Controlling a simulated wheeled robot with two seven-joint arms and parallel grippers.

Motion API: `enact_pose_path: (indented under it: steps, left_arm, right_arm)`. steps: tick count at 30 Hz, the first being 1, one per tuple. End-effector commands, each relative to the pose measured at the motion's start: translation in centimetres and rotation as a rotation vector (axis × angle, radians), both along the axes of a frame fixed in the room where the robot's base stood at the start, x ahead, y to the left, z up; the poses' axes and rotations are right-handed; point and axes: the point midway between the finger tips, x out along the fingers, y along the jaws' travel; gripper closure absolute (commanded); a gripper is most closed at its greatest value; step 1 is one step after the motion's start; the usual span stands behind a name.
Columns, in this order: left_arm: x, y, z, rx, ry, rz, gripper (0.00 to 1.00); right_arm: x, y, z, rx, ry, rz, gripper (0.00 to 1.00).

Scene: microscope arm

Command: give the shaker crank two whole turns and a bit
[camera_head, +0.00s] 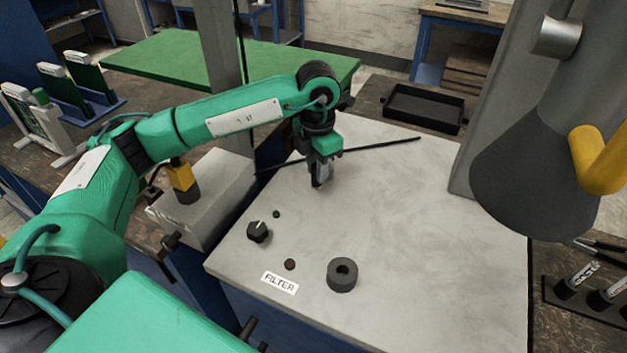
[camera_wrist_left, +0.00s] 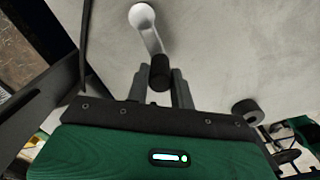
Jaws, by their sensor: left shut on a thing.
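The shaker crank (camera_wrist_left: 150,38) shows in the left wrist view as a pale metal arm with a round hub at the top and a dark knob (camera_wrist_left: 160,70) at its near end. My left gripper (camera_wrist_left: 163,88) is shut on the knob, with one finger on each side of it. In the head view my left gripper (camera_head: 320,182) points down at the back of the grey bench top (camera_head: 430,240), and it hides the crank there. My right gripper is not in view.
A black ring (camera_head: 342,274), a dark dial (camera_head: 258,232) and a FILTER label (camera_head: 280,283) are on the near part of the top. A thin black rod (camera_head: 385,145) lies behind my gripper. A grey cone with a yellow handle (camera_head: 598,160) hangs at the right.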

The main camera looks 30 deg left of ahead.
Motion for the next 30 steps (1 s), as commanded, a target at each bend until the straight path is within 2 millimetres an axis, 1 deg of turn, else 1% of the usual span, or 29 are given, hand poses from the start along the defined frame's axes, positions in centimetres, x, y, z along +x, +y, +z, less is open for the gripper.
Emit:
enact_pose_path:
  steps: [1, 3, 5, 11, 14, 16, 30]
  left_arm:
    - [0.1, 0.0, 0.0, 0.0, -0.002, 0.002, 0.83]
    - [0.1, 0.0, 0.0, 0.0, -0.001, 0.002, 0.67]
    - [0.1, 0.0, 0.0, 0.0, -0.001, 0.002, 0.56]
    - [0.0, 0.0, 0.0, 0.0, -0.001, 0.0, 0.56]
    - [0.0, 0.0, 0.1, 0.0, -0.001, 0.0, 0.56]
    - [0.0, 0.0, 0.4, 0.0, -0.001, 0.0, 0.56]
    - [0.0, -0.1, 5.0, -0.001, -0.002, 0.0, 0.56]
  right_arm:
    - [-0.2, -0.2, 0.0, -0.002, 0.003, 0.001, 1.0]
    - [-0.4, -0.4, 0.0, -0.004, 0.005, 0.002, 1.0]
    - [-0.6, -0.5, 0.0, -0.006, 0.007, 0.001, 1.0]
    - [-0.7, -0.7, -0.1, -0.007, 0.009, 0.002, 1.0]
    - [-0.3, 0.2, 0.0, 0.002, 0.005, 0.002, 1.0]
    - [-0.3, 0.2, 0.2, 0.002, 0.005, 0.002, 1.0]
    - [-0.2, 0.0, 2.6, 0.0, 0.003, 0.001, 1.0]
